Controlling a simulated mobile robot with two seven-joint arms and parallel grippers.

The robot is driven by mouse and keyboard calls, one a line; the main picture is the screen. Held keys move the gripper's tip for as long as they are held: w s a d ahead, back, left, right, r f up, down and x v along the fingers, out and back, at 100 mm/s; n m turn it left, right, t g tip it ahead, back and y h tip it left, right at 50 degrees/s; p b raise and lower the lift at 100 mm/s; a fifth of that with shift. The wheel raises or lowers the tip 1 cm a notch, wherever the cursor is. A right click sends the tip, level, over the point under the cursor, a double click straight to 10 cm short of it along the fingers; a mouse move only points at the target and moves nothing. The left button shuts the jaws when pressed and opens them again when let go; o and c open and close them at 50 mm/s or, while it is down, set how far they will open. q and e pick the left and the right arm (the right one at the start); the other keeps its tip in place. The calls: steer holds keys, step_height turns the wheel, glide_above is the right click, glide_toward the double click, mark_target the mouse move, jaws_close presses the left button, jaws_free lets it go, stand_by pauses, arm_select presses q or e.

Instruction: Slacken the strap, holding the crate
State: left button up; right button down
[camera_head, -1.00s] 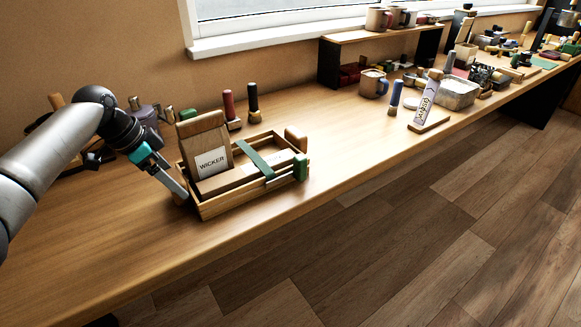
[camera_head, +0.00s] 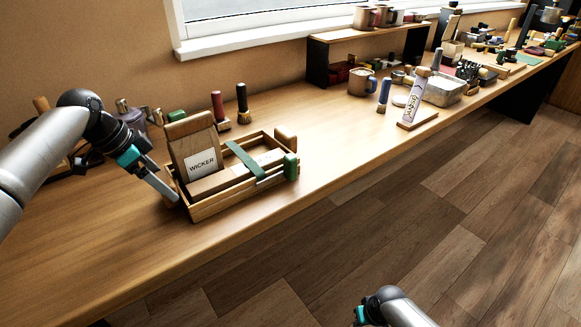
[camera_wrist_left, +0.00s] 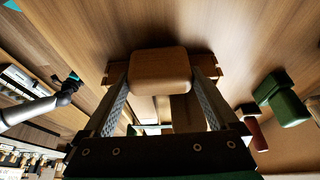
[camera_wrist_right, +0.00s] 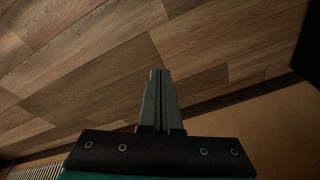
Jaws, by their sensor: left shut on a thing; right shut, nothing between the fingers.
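The wooden crate (camera_head: 240,202) sits on the bench near its front edge. A green strap (camera_head: 243,159) crosses its top, with a green block-like piece (camera_head: 291,167) at the crate's right front. A board labelled WICKER (camera_head: 202,166) leans upright in the crate's left end. My left gripper (camera_head: 174,197) is at the crate's left end, shut on a rounded wooden block (camera_wrist_left: 160,72), which looks like the crate's end handle. A similar wooden block (camera_head: 286,135) shows at the far right end. My right gripper (camera_wrist_right: 160,100) is shut and empty, over the floor, away from the crate.
Red-handled (camera_head: 218,107) and black-handled (camera_head: 242,103) tools stand behind the crate. A mug (camera_head: 360,82), a blue-handled brush (camera_head: 383,95) and a signed stand (camera_head: 415,105) are farther right. The bench right of the crate is clear; open floor (camera_head: 330,250) lies in front.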

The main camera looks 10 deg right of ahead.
arm_select(q)
steer(key=shift+s+f, duration=0.1)
steer(key=shift+f, duration=0.1)
arm_select(e)
steer(key=w+r+y, duration=0.2)
steer(key=w+r, duration=0.8)
step_height(320, 180, up, 38)
steer(key=n+t+y, duration=0.1)
steer(key=n+t, duration=0.2)
steer(key=n, duration=0.3)
glide_above(290, 167)
steer(key=w+d, duration=0.3)
steer(key=d, duration=0.1)
steer(key=shift+s+f, duration=0.2)
steer(key=shift+f, duration=4.2)
arm_select(q)
steer(key=shift+f, duration=0.1)
